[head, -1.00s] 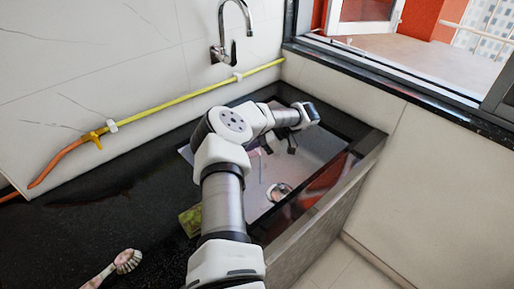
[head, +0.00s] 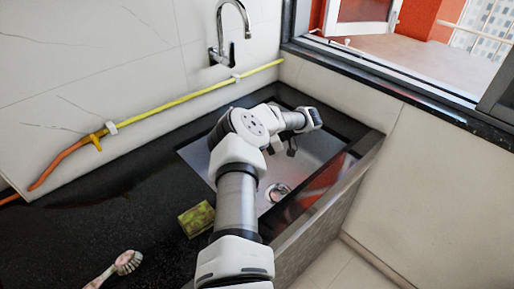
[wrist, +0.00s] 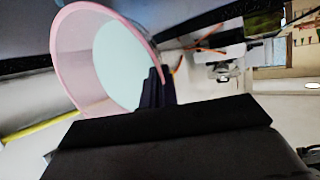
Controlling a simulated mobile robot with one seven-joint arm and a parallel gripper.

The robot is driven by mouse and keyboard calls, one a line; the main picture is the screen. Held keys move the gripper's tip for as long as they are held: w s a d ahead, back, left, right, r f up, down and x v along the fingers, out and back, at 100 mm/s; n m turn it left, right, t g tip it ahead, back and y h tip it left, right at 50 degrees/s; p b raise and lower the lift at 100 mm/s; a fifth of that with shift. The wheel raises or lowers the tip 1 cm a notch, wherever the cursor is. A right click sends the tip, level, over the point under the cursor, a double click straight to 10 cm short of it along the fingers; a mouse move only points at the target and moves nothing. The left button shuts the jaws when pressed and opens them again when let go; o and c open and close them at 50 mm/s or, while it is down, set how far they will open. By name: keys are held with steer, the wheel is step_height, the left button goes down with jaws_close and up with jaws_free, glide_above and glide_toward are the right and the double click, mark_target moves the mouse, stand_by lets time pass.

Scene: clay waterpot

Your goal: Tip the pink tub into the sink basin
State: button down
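The pink tub (wrist: 70,50) shows in the wrist view with its round opening facing the camera and a pale inside. A dark finger of my gripper (wrist: 155,90) lies against its rim, and the gripper appears shut on the tub's wall. In the head view my gripper (head: 284,147) hangs over the sink basin (head: 303,168), pointing down. The tub cannot be made out there, hidden by my arm. The grey basin has a round drain (head: 277,192). I cannot tell the tub's exact tilt or whether it holds anything.
A yellow-green sponge (head: 196,219) and a brush (head: 122,264) lie on the black counter (head: 90,215). A tap (head: 228,40) is on the wall behind the sink. A yellow hose (head: 170,102) runs along the wall. The counter's left part is clear.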

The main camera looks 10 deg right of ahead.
steer(key=shift+a+r+h+p, duration=0.3)
steer(key=shift+r+p, duration=0.4)
steer(key=shift+p, duration=0.45)
steer(key=a+h+p, duration=0.1)
steer(key=p, duration=0.1)
steer(key=h+p, duration=0.2)
steer(key=shift+s+a+r+n+h+p, duration=0.15)
steer(key=shift+s+a+n+h+p, duration=0.05)
steer(key=shift+a+n+h+p, duration=0.15)
